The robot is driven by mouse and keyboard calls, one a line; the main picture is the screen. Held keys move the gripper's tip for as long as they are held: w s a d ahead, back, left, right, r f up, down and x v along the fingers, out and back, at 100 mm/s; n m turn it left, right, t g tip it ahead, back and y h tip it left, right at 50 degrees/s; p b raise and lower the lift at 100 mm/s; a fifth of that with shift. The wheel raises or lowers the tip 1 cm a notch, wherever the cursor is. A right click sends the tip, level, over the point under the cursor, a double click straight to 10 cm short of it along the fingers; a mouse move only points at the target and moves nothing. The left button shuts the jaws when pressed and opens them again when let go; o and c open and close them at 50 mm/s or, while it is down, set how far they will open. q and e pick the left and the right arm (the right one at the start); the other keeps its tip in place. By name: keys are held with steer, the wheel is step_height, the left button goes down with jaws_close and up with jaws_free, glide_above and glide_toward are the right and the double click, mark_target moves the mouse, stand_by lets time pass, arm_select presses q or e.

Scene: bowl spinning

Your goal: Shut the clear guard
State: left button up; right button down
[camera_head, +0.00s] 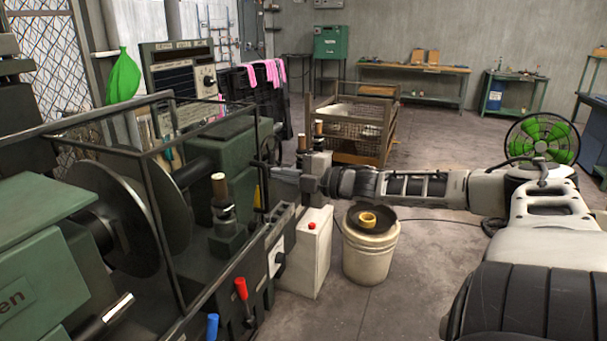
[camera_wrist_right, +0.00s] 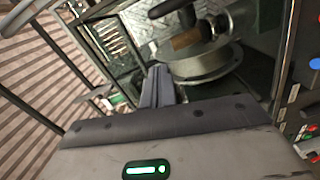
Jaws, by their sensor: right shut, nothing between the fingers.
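The clear guard (camera_head: 163,230) is a dark metal frame with see-through panels, standing around the large dark discs of the green spinning machine (camera_head: 40,275). Its right-hand upright is close to my right fingertips. My right gripper (camera_head: 262,168) reaches in from the right, shut and empty, at the right end of the guard. I cannot tell whether it touches the frame. In the right wrist view my shut fingers (camera_wrist_right: 157,86) point toward the machine, with dark frame bars around them. My left gripper is not in view.
A tool post with a wooden handle (camera_head: 220,190) stands behind the guard's panel. Red (camera_head: 241,288) and blue (camera_head: 212,325) handled levers stick up at the machine's front. A grey control box (camera_head: 312,250) and a bucket (camera_head: 370,250) stand below my right arm. A wire cage cart (camera_head: 352,130) is behind.

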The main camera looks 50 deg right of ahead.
steer(key=shift+p+v, duration=0.5)
steer(key=shift+v, duration=2)
